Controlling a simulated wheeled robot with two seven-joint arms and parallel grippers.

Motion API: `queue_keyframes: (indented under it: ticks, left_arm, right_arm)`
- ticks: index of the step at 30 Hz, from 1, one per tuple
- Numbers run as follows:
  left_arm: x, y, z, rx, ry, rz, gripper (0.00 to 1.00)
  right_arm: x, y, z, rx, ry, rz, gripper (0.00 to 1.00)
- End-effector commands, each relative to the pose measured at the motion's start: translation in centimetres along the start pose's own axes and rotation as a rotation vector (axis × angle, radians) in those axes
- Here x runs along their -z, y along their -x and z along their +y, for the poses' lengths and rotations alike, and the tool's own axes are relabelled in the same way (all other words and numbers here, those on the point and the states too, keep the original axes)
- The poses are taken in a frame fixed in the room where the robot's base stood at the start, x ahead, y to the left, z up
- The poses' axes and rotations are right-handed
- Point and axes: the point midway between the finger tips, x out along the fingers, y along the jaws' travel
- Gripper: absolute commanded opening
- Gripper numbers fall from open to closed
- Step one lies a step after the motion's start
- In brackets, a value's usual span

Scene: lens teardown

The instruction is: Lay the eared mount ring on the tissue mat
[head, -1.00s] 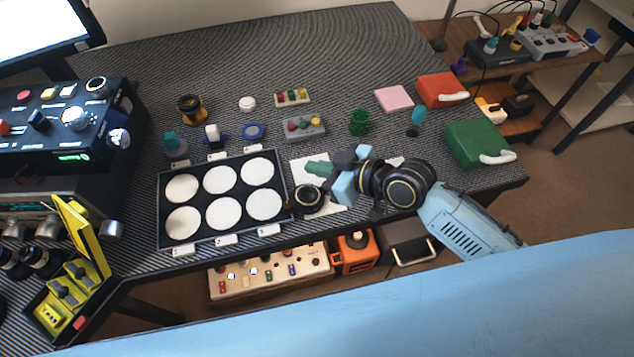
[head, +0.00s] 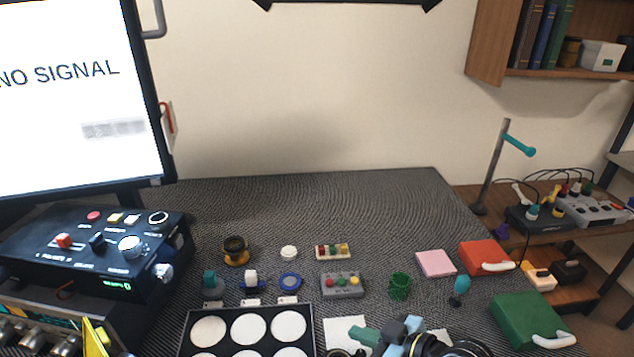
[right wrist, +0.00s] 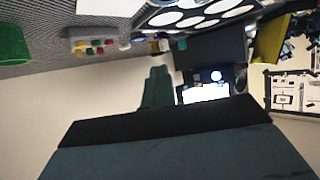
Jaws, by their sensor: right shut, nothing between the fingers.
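My right gripper (head: 360,334) comes in from the bottom edge in the head view, its green fingertips together and empty over the white tissue mat (head: 338,324). Its shut fingers also show in the right wrist view (right wrist: 157,88). A dark ring (head: 338,353), probably the eared mount ring, shows only as a sliver at the bottom edge, just below the fingertips and apart from them. Its ears, and whether it lies fully on the mat, cannot be told here. My left gripper is not in view.
A black tray (head: 247,309) with white round pads lies left of the mat. Behind stand a blue ring (head: 290,282), a grey button box (head: 342,285) and a green cup (head: 400,286). A green case (head: 528,318) lies at right. The table's back is clear.

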Motion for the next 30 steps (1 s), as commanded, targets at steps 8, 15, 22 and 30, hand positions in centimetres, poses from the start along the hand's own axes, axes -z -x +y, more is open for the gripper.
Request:
queue_keyframes:
  ticks: [8,15,22,30]
  left_arm:
    - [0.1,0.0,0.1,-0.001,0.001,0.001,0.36]
    - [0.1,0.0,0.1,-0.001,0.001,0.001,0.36]
    - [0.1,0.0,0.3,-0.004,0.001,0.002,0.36]
    - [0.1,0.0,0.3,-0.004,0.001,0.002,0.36]
  right_arm:
    - [-3.8,3.4,-5.2,-0.037,-0.098,-0.239,0.00]
    - [-7.9,9.4,-6.3,-0.209,-0.255,-0.502,0.00]
    - [-10.7,15.2,-7.0,-0.375,-0.408,-0.691,0.00]
    - [-14.3,16.7,-7.0,-0.462,-0.492,-0.800,0.00]
